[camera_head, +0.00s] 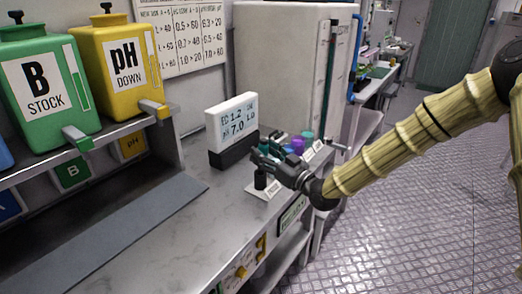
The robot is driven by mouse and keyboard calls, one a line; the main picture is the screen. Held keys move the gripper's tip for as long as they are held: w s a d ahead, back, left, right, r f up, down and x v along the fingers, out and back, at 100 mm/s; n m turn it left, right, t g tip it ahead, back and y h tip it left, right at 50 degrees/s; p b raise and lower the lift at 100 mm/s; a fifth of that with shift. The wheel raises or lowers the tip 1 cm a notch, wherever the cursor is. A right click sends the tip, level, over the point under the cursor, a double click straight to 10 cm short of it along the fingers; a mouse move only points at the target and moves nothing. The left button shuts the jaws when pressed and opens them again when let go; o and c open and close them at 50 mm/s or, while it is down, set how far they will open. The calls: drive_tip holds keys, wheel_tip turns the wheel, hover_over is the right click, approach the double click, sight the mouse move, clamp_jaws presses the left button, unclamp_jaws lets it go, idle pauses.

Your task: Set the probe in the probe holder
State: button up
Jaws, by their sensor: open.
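My gripper (260,160) is open at the end of my arm, which reaches in from the right over the front of the marble counter. Its dark fingers are just above a short black upright cylinder (261,178) on a small white labelled plate (262,191). The cylinder and plate look like the probe holder. I cannot tell a separate probe apart from the dark gripper and the cylinder. Whether the fingers touch the cylinder is too small to tell.
A white meter (232,118) in a black stand (234,150) is just left of my gripper. Small coloured caps (298,145) stand behind it. Green (45,95) and yellow (118,70) tanks sit on the left shelf. The counter front (170,225) is clear.

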drive_tip(key=v, duration=1)
drive_tip(key=shift+r, duration=0.1)
